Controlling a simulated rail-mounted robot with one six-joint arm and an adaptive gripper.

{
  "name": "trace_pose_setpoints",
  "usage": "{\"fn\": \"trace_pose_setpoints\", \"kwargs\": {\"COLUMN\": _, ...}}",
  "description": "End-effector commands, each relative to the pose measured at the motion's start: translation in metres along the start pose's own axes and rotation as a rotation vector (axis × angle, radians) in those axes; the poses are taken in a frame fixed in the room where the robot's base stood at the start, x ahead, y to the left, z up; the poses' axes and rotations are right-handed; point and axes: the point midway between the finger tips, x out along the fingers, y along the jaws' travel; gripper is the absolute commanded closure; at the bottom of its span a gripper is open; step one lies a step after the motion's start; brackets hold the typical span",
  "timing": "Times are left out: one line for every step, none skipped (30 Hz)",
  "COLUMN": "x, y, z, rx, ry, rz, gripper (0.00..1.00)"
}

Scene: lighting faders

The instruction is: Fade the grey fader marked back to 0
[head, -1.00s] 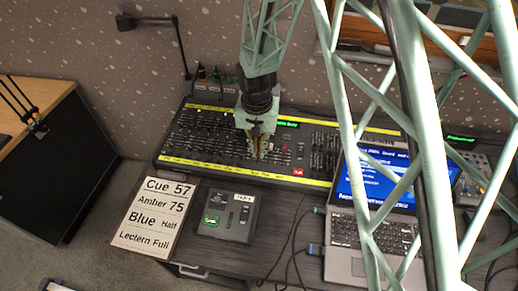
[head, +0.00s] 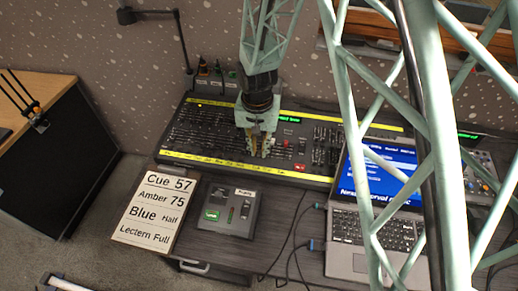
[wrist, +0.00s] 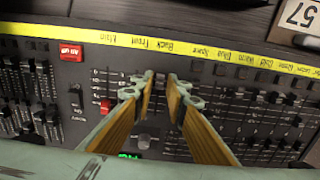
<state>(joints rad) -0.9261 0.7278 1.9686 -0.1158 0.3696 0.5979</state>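The lighting console (head: 215,165) has a yellow label strip (wrist: 130,39); its words appear upside down in the wrist view, with Back (wrist: 167,47) near the middle. A grey fader cap (wrist: 147,138) shows between the lower parts of my fingers, partly beside the left one; I cannot tell for certain that it is the one marked Back. A red fader cap (wrist: 106,106) is to its left. My gripper (wrist: 161,78) points down at the panel, fingers part-way apart with a narrow empty gap at the tips. In the head view it hangs over the console's middle (head: 262,153).
A red button (wrist: 71,52) is left of the fingers. Other faders (wrist: 265,120) stand close on the right. A cue board (head: 155,207), a small control box (head: 228,207) and a laptop (head: 380,185) lie in front of or beside the console.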

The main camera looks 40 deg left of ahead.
Motion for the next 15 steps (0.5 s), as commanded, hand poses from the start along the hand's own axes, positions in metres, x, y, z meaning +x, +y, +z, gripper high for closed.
{"fn": "trace_pose_setpoints", "kwargs": {"x": 0.000, "y": 0.000, "z": 0.000, "rx": 0.000, "ry": 0.000, "rz": 0.000, "gripper": 0.86}}
{"fn": "trace_pose_setpoints", "kwargs": {"x": -0.001, "y": 0.000, "z": 0.000, "rx": 0.000, "ry": 0.000, "rz": 0.000, "gripper": 0.86}}
{"fn": "trace_pose_setpoints", "kwargs": {"x": -0.001, "y": 0.000, "z": 0.000, "rx": 0.000, "ry": 0.000, "rz": 0.000, "gripper": 0.86}}
{"fn": "trace_pose_setpoints", "kwargs": {"x": -0.002, "y": 0.000, "z": 0.000, "rx": 0.000, "ry": 0.000, "rz": 0.000, "gripper": 0.86}}
{"fn": "trace_pose_setpoints", "kwargs": {"x": -0.003, "y": 0.000, "z": -0.001, "rx": 0.000, "ry": 0.000, "rz": 0.000, "gripper": 0.86}}
{"fn": "trace_pose_setpoints", "kwargs": {"x": -0.004, "y": 0.000, "z": -0.001, "rx": 0.000, "ry": 0.000, "rz": 0.000, "gripper": 0.86}}
{"fn": "trace_pose_setpoints", "kwargs": {"x": -0.005, "y": 0.000, "z": -0.001, "rx": 0.000, "ry": 0.001, "rz": 0.000, "gripper": 0.86}}
{"fn": "trace_pose_setpoints", "kwargs": {"x": -0.006, "y": 0.000, "z": -0.001, "rx": 0.000, "ry": 0.001, "rz": 0.000, "gripper": 0.86}}
{"fn": "trace_pose_setpoints", "kwargs": {"x": -0.008, "y": 0.000, "z": -0.001, "rx": 0.000, "ry": 0.001, "rz": 0.000, "gripper": 0.86}}
{"fn": "trace_pose_setpoints", "kwargs": {"x": -0.010, "y": 0.000, "z": -0.001, "rx": 0.000, "ry": 0.000, "rz": 0.000, "gripper": 0.86}}
{"fn": "trace_pose_setpoints", "kwargs": {"x": -0.011, "y": 0.000, "z": -0.001, "rx": 0.000, "ry": 0.000, "rz": 0.000, "gripper": 0.86}}
{"fn": "trace_pose_setpoints", "kwargs": {"x": -0.013, "y": 0.000, "z": -0.002, "rx": 0.000, "ry": 0.000, "rz": 0.000, "gripper": 0.86}}
{"fn": "trace_pose_setpoints", "kwargs": {"x": -0.015, "y": 0.000, "z": -0.002, "rx": 0.000, "ry": 0.000, "rz": 0.000, "gripper": 0.86}}
{"fn": "trace_pose_setpoints", "kwargs": {"x": -0.016, "y": 0.000, "z": -0.002, "rx": 0.000, "ry": 0.000, "rz": 0.000, "gripper": 0.86}}
{"fn": "trace_pose_setpoints", "kwargs": {"x": -0.018, "y": 0.000, "z": -0.002, "rx": 0.000, "ry": 0.000, "rz": 0.000, "gripper": 0.86}}
